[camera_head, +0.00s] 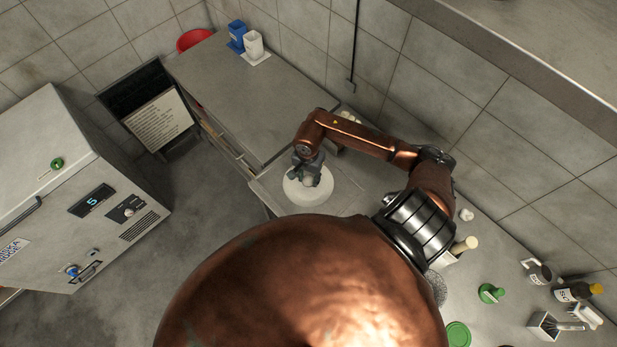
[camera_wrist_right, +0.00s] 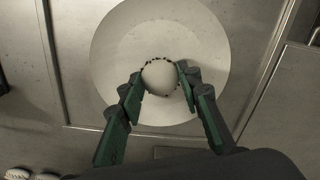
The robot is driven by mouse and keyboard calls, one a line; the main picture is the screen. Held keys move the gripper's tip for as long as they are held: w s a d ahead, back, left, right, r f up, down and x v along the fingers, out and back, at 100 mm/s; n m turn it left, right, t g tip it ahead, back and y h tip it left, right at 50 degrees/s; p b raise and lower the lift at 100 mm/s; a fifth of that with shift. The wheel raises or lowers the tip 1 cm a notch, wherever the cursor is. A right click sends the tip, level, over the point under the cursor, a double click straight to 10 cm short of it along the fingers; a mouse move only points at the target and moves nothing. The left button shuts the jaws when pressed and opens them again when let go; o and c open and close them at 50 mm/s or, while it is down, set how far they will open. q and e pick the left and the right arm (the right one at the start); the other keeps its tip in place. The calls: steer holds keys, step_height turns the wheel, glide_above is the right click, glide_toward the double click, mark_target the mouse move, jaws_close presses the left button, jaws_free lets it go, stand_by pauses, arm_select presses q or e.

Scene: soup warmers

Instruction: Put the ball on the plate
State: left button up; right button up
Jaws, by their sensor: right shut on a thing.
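A white round plate (camera_head: 301,194) lies on the steel counter below my right gripper; it also shows in the right wrist view (camera_wrist_right: 196,38). My right gripper (camera_head: 308,178) is over the plate, with its green fingers on either side of a pale ball (camera_wrist_right: 159,77). The fingers are shut on the ball. In the right wrist view the ball is in front of the plate's middle, with a dark speckled ring around its edge. Whether the ball touches the plate cannot be told. My left gripper is not in view.
The steel counter (camera_head: 240,110) has free room left of the plate. Blue and white containers (camera_head: 253,44) and a red bowl (camera_head: 194,39) stand at its far end. Bottles, a green-handled item (camera_head: 490,293) and a green lid (camera_head: 458,335) are at the lower right.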

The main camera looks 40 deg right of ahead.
mark_target(308, 179)
steer(key=o, duration=0.9)
steer(key=shift+r+p, duration=0.2)
steer(key=shift+p, duration=0.15)
step_height(308, 179, up, 12)
steer(key=shift+f+b, duration=0.1)
steer(key=shift+b, duration=0.9)
steer(key=shift+f, duration=0.15)
